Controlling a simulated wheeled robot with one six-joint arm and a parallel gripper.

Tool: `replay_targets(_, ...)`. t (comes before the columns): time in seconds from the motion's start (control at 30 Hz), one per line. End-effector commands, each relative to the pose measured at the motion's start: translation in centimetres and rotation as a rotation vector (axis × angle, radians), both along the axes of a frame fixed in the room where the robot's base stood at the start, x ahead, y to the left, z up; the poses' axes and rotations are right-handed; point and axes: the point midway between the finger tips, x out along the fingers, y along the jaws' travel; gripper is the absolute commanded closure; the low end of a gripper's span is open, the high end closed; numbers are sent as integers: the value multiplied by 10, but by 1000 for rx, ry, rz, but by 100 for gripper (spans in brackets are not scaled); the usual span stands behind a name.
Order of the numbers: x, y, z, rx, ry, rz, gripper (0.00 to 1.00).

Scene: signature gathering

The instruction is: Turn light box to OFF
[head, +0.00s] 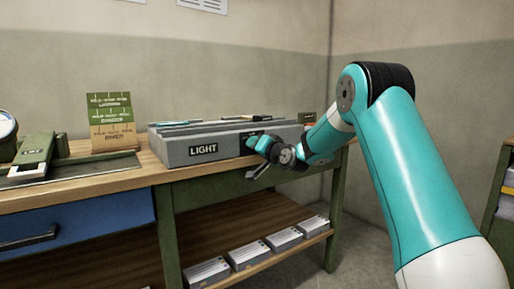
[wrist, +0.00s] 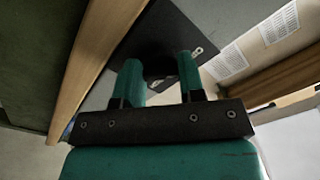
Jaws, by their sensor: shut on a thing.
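The light box (head: 173,157) is a long grey unit with a "LIGHT" label, sitting on the wooden bench. A dark plate (wrist: 172,25) on its front shows beyond my fingers in the wrist view. My gripper (head: 256,143) is at the front of the box, right of the label. In the wrist view my gripper (wrist: 160,72) has its two teal fingers either side of a dark switch part in front of the plate, and is shut on it. The part is mostly hidden and too dark to read its setting. A small pale mark (wrist: 197,51) lies by the right fingertip.
The bench (head: 100,187) has a green device (head: 37,150) and green and tan cards (head: 111,118) at left. A blue drawer (head: 75,222) is below. Several paper stacks (head: 245,255) stand on the lower shelf (head: 205,231). A wall is behind.

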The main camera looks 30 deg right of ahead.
Motion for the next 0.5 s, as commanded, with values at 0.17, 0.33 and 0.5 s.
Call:
replay_targets(0.17,0,0,-2,0,4,1,52)
replay_targets(0.33,0,0,-1,1,2,0,38)
replay_targets(0.5,-1,0,0,1,1,0,38)
